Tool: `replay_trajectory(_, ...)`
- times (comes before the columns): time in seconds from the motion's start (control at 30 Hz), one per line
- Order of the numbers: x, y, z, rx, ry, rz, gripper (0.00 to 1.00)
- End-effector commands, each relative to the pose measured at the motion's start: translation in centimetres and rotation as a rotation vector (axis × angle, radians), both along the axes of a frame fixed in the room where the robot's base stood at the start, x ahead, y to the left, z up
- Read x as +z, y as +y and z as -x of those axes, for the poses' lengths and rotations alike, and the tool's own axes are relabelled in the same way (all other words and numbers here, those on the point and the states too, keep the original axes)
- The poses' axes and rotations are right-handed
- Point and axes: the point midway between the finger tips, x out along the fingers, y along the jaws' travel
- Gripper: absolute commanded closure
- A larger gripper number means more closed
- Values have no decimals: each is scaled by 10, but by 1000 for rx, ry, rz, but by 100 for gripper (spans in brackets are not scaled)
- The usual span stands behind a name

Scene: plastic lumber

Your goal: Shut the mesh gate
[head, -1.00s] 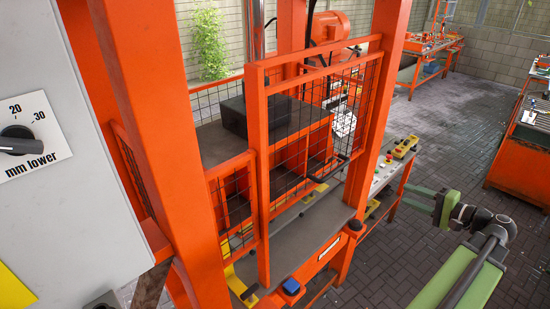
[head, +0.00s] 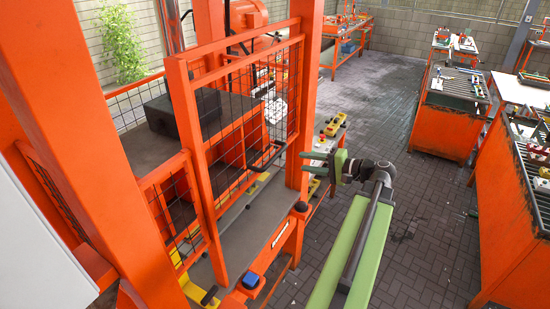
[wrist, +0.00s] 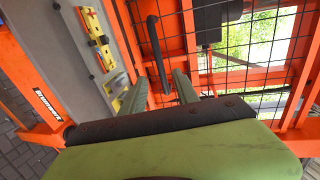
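The mesh gate (head: 186,112) is an orange frame with black wire mesh on the front of the orange press. How far it stands open I cannot tell. Its black bar handle (head: 268,157) is near the lower right of the mesh. My gripper (head: 312,164), with green fingers, is just right of the handle, apart from it in the head view. In the wrist view the handle (wrist: 158,52) lies ahead, lined up with the gap between my open, empty fingers (wrist: 158,84). The mesh (wrist: 265,35) fills the right of that view.
A thick orange post (head: 305,100) of the press stands beside the gate's right edge. A grey bed (head: 250,222) lies below the gate. A low control panel (head: 328,140) with yellow parts is behind my gripper. Orange benches (head: 447,120) stand at right; the paved floor between is clear.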

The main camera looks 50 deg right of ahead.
Motion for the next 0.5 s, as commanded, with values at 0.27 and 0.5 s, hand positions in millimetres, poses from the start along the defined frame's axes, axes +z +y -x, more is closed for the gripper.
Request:
replay_trajectory(0.27, -18, 18, -70, 5, 0, 1, 63)
replay_trajectory(0.5, -26, 28, -116, 3, 0, 0, 63)
